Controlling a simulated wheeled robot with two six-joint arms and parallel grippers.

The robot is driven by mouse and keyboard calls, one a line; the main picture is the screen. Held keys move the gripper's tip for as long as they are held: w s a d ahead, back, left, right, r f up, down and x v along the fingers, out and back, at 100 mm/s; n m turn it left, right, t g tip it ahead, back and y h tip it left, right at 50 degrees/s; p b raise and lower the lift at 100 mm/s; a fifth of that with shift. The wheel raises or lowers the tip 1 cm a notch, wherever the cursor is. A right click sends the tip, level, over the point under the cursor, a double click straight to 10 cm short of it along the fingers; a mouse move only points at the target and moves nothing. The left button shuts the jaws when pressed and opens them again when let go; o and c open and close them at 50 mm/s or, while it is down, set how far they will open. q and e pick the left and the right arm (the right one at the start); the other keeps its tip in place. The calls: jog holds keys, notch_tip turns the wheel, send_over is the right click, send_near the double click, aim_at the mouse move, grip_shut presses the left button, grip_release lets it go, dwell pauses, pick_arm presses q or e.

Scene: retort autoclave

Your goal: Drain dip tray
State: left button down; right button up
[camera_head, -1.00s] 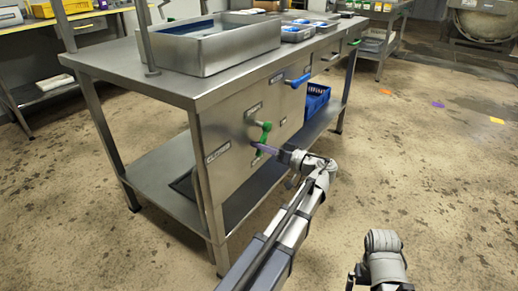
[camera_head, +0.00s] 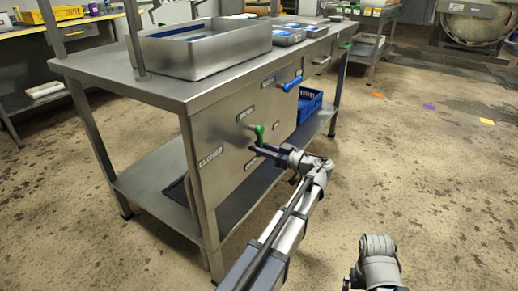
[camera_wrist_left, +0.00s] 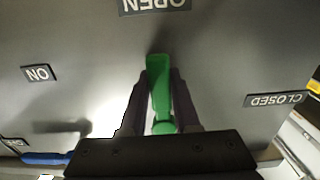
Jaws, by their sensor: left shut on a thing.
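The dip tray (camera_head: 205,58) is a deep steel tray on the bench top, with something blue inside. A green lever (camera_head: 259,134) is on the bench's front panel below it. My left gripper (camera_head: 258,149) is at this lever. In the left wrist view its dark fingers (camera_wrist_left: 160,90) are shut on either side of the green lever (camera_wrist_left: 160,88). There the lever points toward the upside-down OPEN label (camera_wrist_left: 155,5); a CLOSED label (camera_wrist_left: 273,100) is to the right. Only part of my right arm shows at the bottom of the head view; its fingers are out of sight.
A blue handle (camera_head: 290,84) is on the panel further right. A blue crate (camera_head: 309,104) sits on the lower shelf (camera_head: 150,178). Smaller trays (camera_head: 288,36) stand behind the dip tray. The bench's near leg (camera_head: 200,200) is left of my arm. Floor to the right is open.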

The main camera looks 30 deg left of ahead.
pick_arm(q)
jog(key=shift+w, duration=0.1)
jog(key=c, duration=0.6)
grip_release()
jog(key=shift+c, duration=0.2)
jog(key=d, duration=0.8)
jog(key=shift+s, duration=0.35)
